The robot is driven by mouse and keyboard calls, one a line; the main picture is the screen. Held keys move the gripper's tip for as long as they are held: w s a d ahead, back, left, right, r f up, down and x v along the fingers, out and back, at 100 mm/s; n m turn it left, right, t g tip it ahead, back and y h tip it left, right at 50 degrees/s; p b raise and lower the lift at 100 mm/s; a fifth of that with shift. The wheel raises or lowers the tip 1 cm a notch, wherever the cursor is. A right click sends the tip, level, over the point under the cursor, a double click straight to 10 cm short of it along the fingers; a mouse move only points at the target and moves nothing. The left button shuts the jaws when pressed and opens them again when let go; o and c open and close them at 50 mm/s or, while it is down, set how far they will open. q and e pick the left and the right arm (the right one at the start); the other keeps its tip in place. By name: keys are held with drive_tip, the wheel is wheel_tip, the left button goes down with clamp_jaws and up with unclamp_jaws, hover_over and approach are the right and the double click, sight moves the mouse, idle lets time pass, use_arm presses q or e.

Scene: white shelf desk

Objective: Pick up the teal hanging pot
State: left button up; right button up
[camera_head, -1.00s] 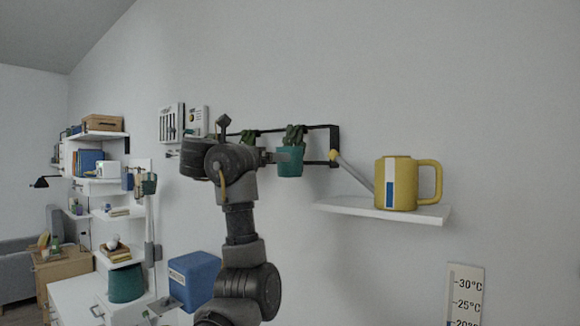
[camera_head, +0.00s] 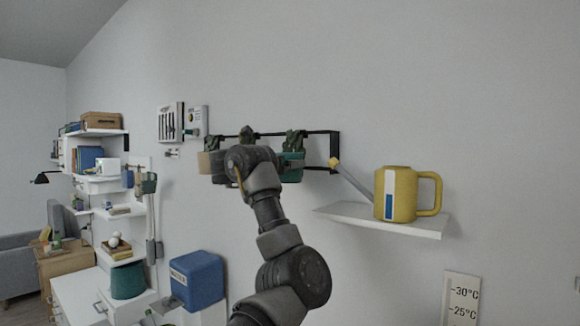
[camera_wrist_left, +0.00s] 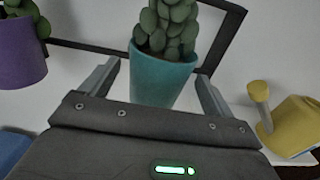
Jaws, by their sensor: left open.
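The teal hanging pot (camera_wrist_left: 162,78) holds a green succulent and hangs on a black wall rail. In the left wrist view it is between the two fingers of my open left gripper (camera_wrist_left: 159,70), with a gap on each side. Its lower part is hidden behind the gripper body. In the head view the teal pot (camera_head: 293,174) is just right of my left wrist, which hides part of it and most of the gripper. My right gripper is not in view.
The black rail (camera_head: 335,150) also carries a tan pot (camera_head: 204,164) on the left. A purple pot (camera_wrist_left: 22,65) shows left in the wrist view. A yellow watering can (camera_head: 402,195) stands on a white shelf (camera_head: 350,214) to the right, its spout pointing toward the rail.

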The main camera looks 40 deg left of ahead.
use_arm(q)
drive_tip(key=w+p, duration=0.1)
drive_tip(key=w, duration=0.1)
drive_tip(key=shift+w+r+p, duration=0.35)
drive_tip(key=shift+w+r, duration=0.05)
drive_tip(key=shift+w+f, duration=0.2)
drive_tip(key=shift+w, duration=0.25)
drive_tip(key=c, duration=1.3)
drive_tip(key=shift+r, duration=0.15)
drive_tip(key=shift+c, duration=0.2)
